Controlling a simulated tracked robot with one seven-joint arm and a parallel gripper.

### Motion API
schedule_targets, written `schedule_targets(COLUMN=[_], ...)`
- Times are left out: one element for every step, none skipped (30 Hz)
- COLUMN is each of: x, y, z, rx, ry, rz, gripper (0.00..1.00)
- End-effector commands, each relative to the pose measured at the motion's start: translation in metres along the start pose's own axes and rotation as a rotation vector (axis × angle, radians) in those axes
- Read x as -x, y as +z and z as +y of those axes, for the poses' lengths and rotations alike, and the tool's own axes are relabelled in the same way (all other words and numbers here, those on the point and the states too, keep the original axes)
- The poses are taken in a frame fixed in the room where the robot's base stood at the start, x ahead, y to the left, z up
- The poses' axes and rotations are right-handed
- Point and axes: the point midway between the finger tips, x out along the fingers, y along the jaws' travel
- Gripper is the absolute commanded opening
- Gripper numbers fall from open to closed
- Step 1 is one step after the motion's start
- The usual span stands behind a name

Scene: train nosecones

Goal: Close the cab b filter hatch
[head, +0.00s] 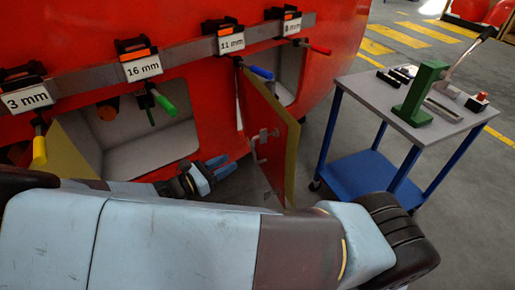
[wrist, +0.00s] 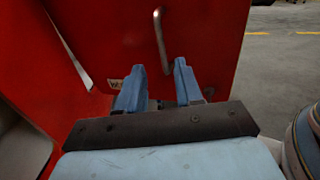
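A red hatch door (head: 268,125) with a yellow edge stands swung out from the train nosecone in the head view. A metal handle (head: 262,145) is on its red face. I cannot read which hatch is cab b.
A grey rail (head: 190,52) carries tools labelled 3 mm, 16 mm, 11 mm and 8 mm above the open compartments (head: 150,150). Another yellow panel (head: 70,150) stands at the left. A cart (head: 425,122) with a green device stands right of the door, with some floor between.

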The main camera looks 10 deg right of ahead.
Motion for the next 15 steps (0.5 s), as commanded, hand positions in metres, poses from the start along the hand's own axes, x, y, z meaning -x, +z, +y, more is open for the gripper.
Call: schedule_targets(x=[-0.009,-0.014,-0.022,-0.027,-0.032,-0.039,-0.045,-0.05,-0.057,-0.062,-0.067,-0.073,-0.078,-0.083,-0.088], y=[0.0,0.0,0.0,0.0,0.0,0.0,0.0,0.0,0.0,0.0,0.0,0.0,0.0,0.0,0.0], z=[-0.001,0.0,-0.001,-0.001,-0.001,0.0,-0.001,-0.001,-0.001,-0.001,-0.001,0.0,-0.001,-0.001,-0.001], rx=[0.0,0.0,0.0,0.0,0.0,0.0,0.0,0.0,-0.001,-0.001,0.0,0.0,0.0,-0.001,0.0], ry=[-0.003,-0.002,-0.003,-0.002,-0.002,-0.002,-0.003,-0.003,-0.003,-0.002,-0.002,-0.001,-0.002,-0.002,-0.002], rz=[-0.003,-0.002,-0.003,-0.002,-0.003,-0.002,-0.003,-0.002,-0.002,-0.002,-0.003,-0.002,-0.002,-0.002,-0.001], gripper=[0.35,0.35,0.35,0.35,0.35,0.35,0.35,0.35,0.35,0.35,0.35,0.35,0.35,0.35,0.35])
